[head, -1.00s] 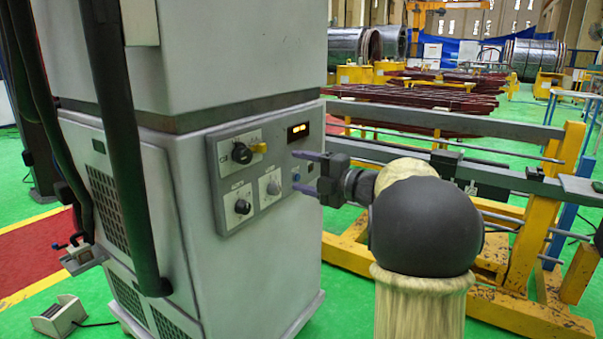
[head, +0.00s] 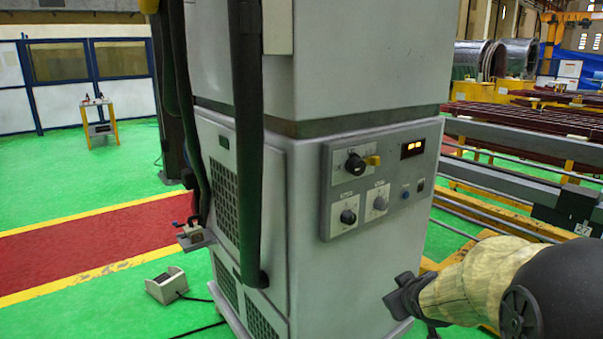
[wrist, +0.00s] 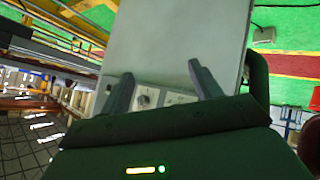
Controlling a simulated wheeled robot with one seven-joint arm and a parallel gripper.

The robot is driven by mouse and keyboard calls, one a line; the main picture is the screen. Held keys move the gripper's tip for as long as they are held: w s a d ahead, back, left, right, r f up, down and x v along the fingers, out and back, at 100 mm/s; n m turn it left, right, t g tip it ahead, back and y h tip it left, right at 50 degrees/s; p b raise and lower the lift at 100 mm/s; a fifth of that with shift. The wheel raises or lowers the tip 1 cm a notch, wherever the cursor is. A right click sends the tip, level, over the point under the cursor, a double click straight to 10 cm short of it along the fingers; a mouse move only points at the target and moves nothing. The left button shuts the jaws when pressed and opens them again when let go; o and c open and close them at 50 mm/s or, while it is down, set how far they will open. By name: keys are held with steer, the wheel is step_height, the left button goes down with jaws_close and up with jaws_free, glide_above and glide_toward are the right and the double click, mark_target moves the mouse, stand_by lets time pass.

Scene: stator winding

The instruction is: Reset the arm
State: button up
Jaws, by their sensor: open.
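My gripper (wrist: 158,92) is open and empty in the wrist view, its two fingers apart with the machine's grey face beyond them. In the head view my arm reaches in from the lower right, and the wrist end is low beside the cabinet's right side. The panel also shows in the wrist view (wrist: 170,97).
A foot pedal (head: 167,285) lies on the green floor at the cabinet's left. A yellow-and-grey frame with rails (head: 500,180) stands on the right behind my arm. A small table (head: 98,123) is far left. The floor at left is mostly clear.

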steer(key=s+a+f+m+g+y, duration=0.1)
steer(key=s+a+f+m+g, duration=0.3)
steer(key=s, duration=0.5)
steer(key=s+a+f+m+g, duration=0.1)
steer(key=s+a+f+g, duration=0.25)
steer(key=s+f, duration=0.4)
steer(key=w+p+v, duration=0.2)
steer(key=p+v, duration=0.9)
steer(key=w+r+p+v, duration=0.1)
steer(key=w+p+v, duration=0.1)
steer(key=p+v, duration=0.8)
steer(key=shift+d+r+p, duration=0.25)
steer(key=shift+r+p, duration=0.15)
steer(key=shift+r, duration=0.55)
steer(key=shift+s, duration=0.15)
